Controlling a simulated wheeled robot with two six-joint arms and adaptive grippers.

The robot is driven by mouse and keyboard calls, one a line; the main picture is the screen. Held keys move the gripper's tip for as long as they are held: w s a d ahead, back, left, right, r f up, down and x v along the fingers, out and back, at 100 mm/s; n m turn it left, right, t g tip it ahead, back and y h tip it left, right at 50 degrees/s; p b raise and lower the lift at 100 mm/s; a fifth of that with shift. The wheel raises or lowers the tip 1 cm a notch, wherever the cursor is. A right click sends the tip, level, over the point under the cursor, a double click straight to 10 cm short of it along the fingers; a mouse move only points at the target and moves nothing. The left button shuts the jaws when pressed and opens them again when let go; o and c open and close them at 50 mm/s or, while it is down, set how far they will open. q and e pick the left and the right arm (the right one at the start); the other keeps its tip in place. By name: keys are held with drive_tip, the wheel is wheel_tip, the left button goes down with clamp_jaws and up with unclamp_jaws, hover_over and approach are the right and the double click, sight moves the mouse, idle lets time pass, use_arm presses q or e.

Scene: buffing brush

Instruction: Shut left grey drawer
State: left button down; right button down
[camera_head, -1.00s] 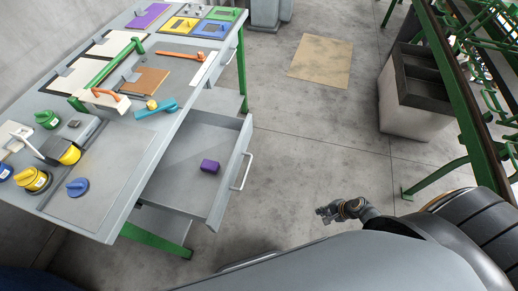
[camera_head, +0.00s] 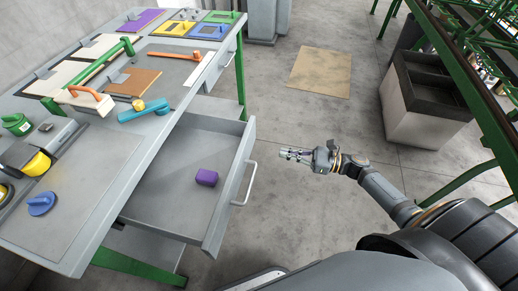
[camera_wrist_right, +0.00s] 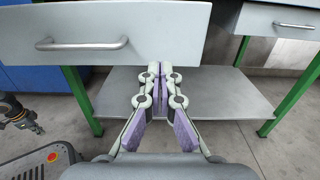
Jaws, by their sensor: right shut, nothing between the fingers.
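The workbench top (camera_head: 85,190) holds several tools and coloured boards. A second drawer front (camera_wrist_right: 275,20) is at the upper right in the wrist view. A grey bin (camera_head: 430,105) stands at right. The floor (camera_head: 300,120) beside the drawer is clear.

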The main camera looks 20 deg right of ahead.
sight(250, 147)
use_arm(q)
drive_tip(key=shift+w+f, duration=0.1)
drive_tip(key=shift+f, duration=0.05)
use_arm(e)
drive_tip(key=x, duration=0.9)
drive_tip(key=shift+w+a, duration=0.2)
